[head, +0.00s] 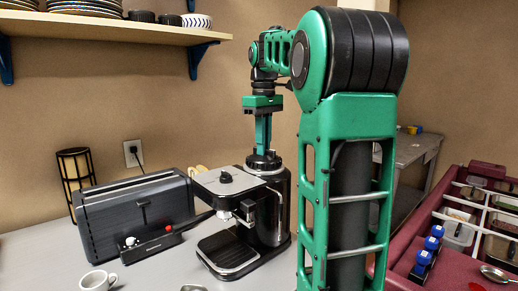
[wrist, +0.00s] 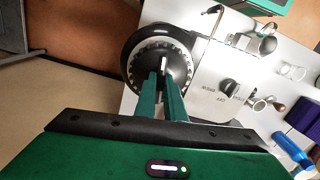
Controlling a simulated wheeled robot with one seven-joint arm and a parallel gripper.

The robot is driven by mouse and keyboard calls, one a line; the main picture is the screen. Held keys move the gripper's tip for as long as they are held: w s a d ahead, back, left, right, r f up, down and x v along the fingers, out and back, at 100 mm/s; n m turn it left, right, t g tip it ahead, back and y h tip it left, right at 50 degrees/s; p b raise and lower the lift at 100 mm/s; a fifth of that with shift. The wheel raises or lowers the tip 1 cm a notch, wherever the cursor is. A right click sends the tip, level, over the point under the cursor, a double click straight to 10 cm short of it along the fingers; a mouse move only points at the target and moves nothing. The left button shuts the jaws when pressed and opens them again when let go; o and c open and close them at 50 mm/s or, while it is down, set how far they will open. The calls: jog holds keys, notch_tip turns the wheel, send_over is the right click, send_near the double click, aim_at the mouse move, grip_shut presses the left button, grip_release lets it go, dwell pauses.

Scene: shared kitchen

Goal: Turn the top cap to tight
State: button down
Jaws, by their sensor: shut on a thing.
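The coffee machine (head: 232,192) stands on the counter, with a round black boiler (head: 272,222) at its right rear. The top cap (head: 264,161) is the black ridged piece on the boiler. In the wrist view the cap (wrist: 146,82) is a dark disc inside a scalloped pale ring, with a small white mark. My gripper (head: 263,149) points straight down from above. In the wrist view my gripper (wrist: 163,76) has its two green fingers close together on the middle of the cap, shut on it. The fingers hide part of the cap. I cannot tell how tight it is.
A dark toaster (head: 128,212) stands left of the machine, and a white cup (head: 98,280) is at the front left. A black knob (wrist: 230,86) sits on the machine's top plate beside the cap. A wall shelf (head: 110,27) and a dark red crate (head: 460,262) flank the area.

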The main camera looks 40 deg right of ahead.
jog(key=shift+w+r+m, duration=0.1)
jog(key=shift+r+m, duration=0.15)
jog(key=shift+m, duration=0.55)
jog(key=c, duration=1.8)
grip_release()
jog(key=shift+c, duration=0.2)
notch_tip(320, 180, up, 11)
jog(key=shift+f, duration=0.15)
jog(key=shift+a, duration=0.1)
